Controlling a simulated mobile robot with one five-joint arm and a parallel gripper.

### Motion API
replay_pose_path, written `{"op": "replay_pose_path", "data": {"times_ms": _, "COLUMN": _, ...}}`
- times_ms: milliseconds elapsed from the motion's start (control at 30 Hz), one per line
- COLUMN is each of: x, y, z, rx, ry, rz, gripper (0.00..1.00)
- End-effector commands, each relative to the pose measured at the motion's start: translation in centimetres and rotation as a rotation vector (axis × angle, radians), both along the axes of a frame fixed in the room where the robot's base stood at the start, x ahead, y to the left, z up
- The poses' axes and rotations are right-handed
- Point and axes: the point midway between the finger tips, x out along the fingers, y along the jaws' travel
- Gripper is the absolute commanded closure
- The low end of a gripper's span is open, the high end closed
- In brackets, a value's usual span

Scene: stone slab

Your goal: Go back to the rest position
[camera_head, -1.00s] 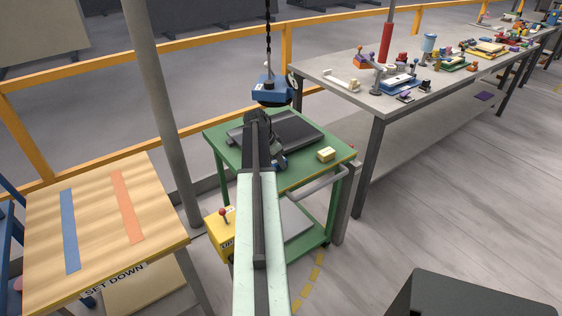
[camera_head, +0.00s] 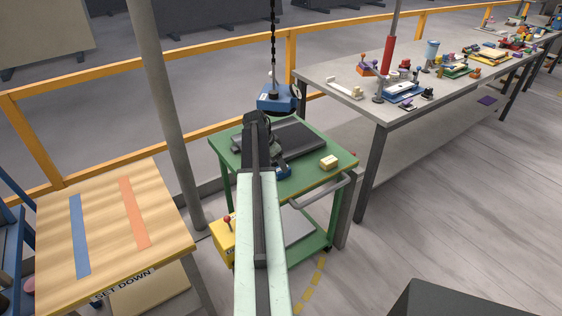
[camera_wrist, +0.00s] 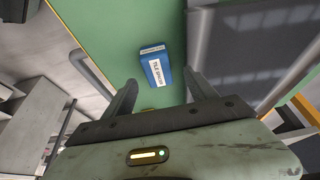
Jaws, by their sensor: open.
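My gripper (camera_wrist: 160,95) is open in the wrist view, its two dark fingers apart with nothing between them. Beyond the fingertips a blue box with a white label (camera_wrist: 155,68) lies on the green cart top (camera_wrist: 115,30). In the head view my arm reaches forward over the green cart (camera_head: 310,178), and the arm hides most of the gripper. A bit of the blue box (camera_head: 283,172) shows beside the arm on the cart. No gap between gripper and box can be measured from here.
A dark slab (camera_head: 298,138) lies on the cart, with a blue lifting device (camera_head: 275,97) hanging from a chain above it. A cream block (camera_head: 329,162) sits near the cart's right edge. A wooden table (camera_head: 105,235) stands left; a long cluttered bench (camera_head: 345,75) stands right.

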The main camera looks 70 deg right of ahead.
Motion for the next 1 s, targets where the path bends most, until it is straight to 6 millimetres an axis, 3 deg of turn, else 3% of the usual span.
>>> {"op": "replay_pose_path", "data": {"times_ms": 33, "x": 0.1, "y": 0.4, "z": 1.9, "rx": 0.0, "ry": 0.0, "rz": 0.0, "gripper": 0.34}}
{"op": "replay_pose_path", "data": {"times_ms": 133, "x": 0.4, "y": 0.9, "z": 3.0, "rx": 0.001, "ry": 0.001, "rz": 0.0, "gripper": 0.34}}
{"op": "replay_pose_path", "data": {"times_ms": 467, "x": 0.5, "y": 1.1, "z": 2.8, "rx": 0.001, "ry": 0.002, "rz": -0.001, "gripper": 0.34}}
{"op": "replay_pose_path", "data": {"times_ms": 567, "x": 1.7, "y": 1.6, "z": 2.9, "rx": 0.001, "ry": 0.002, "rz": 0.018, "gripper": 0.34}}
{"op": "replay_pose_path", "data": {"times_ms": 667, "x": 6.3, "y": 3.8, "z": 2.9, "rx": 0.001, "ry": 0.001, "rz": 0.087, "gripper": 0.34}}
{"op": "replay_pose_path", "data": {"times_ms": 767, "x": 13.3, "y": 8.4, "z": 3.1, "rx": 0.002, "ry": 0.002, "rz": 0.201, "gripper": 0.34}}
{"op": "replay_pose_path", "data": {"times_ms": 900, "x": 21.9, "y": 17.5, "z": 3.1, "rx": 0.011, "ry": -0.008, "rz": 0.371, "gripper": 0.34}}
{"op": "replay_pose_path", "data": {"times_ms": 1000, "x": 26.5, "y": 25.0, "z": 3.0, "rx": 0.033, "ry": -0.014, "rz": 0.499, "gripper": 0.34}}
